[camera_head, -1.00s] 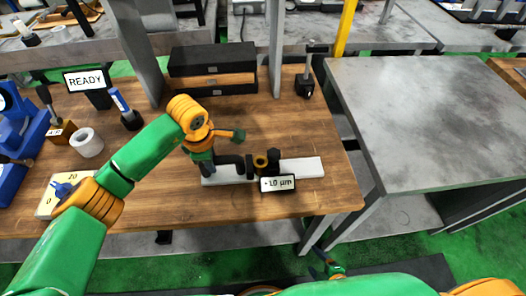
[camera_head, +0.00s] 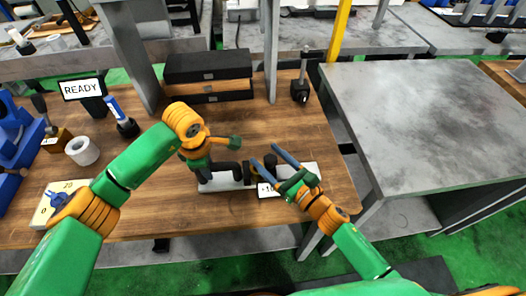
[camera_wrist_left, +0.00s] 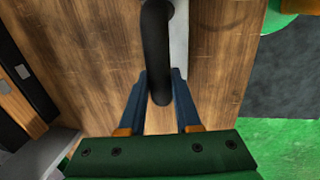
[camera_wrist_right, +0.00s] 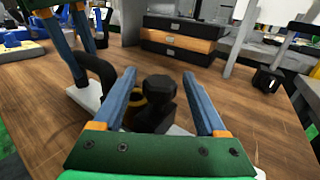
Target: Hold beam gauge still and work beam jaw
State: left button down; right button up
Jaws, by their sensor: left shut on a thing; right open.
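The beam gauge lies along a white base plate (camera_head: 225,185) on the wooden table. Its black curved frame (camera_head: 226,168) shows at the left of the plate. My left gripper (camera_wrist_left: 160,92) is shut on this black frame, with a blue finger on each side. The beam jaw (camera_wrist_right: 158,100), a black knobbed part beside a brass-coloured ring (camera_wrist_right: 134,106), sits at the gauge's right part. My right gripper (camera_head: 266,156) is open above it, fingers on either side of the jaw in the right wrist view. The gauge's readout label (camera_head: 265,190) is partly hidden by my right gripper.
A black and wood drawer stack (camera_head: 208,76) stands at the back of the table. A dark stand (camera_head: 300,90) is at the back right. The table's right front is clear.

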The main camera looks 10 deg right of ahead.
jog(key=shift+x, duration=1.25)
grip_shut()
dwell(0.4)
